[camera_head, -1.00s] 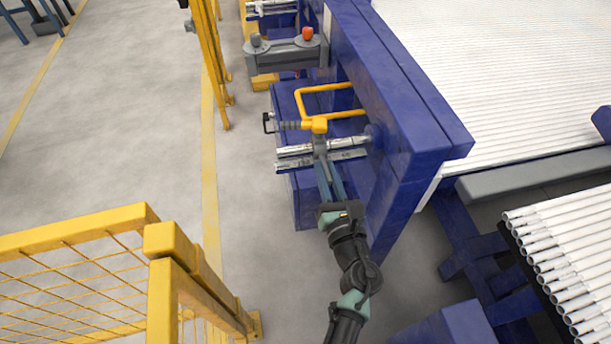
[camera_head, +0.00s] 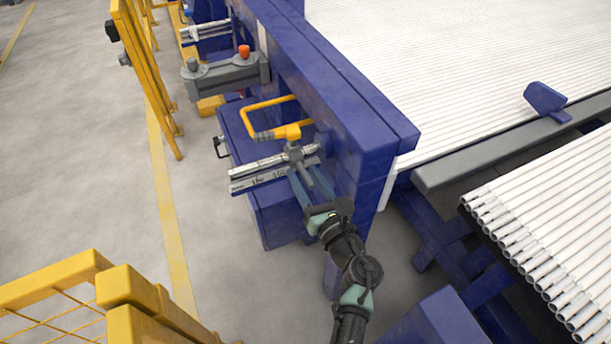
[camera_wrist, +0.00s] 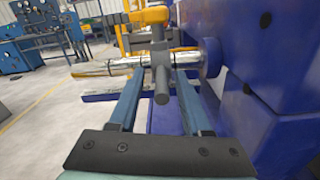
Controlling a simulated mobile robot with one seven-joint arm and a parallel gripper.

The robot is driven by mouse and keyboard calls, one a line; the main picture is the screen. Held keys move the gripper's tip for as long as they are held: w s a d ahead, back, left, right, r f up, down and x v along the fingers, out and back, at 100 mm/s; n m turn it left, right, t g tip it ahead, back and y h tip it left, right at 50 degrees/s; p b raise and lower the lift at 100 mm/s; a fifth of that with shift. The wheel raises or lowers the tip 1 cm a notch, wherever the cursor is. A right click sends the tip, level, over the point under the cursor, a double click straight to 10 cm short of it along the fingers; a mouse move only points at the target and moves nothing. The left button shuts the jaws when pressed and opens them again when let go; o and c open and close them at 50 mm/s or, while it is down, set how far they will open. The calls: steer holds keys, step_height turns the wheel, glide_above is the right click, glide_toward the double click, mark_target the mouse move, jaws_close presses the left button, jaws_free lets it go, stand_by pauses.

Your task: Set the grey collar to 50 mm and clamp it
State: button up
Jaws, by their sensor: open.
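The grey collar (camera_head: 294,153) sits around the silver rod (camera_head: 255,163), towards its blue-beam end. In the wrist view the collar (camera_wrist: 160,60) has a round grey stub (camera_wrist: 161,97) pointing towards me. My gripper (camera_head: 303,176) is open at the collar. In the wrist view its two blue fingers (camera_wrist: 160,76) lie on either side of the stub, with gaps visible. Whether the fingertips touch the collar cannot be told.
The blue beam (camera_head: 340,90) stands close on the right. A yellow bent bar (camera_head: 268,104) is above the rod. Yellow fencing (camera_head: 60,285) is at the lower left; open floor lies left of the rod.

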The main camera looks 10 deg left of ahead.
steer(key=shift+s+d, duration=0.1)
steer(key=p+v, duration=0.1)
steer(key=v, duration=1.1)
steer(key=shift+s+d, duration=0.2)
steer(key=shift+s, duration=0.1)
steer(key=shift+f, duration=0.1)
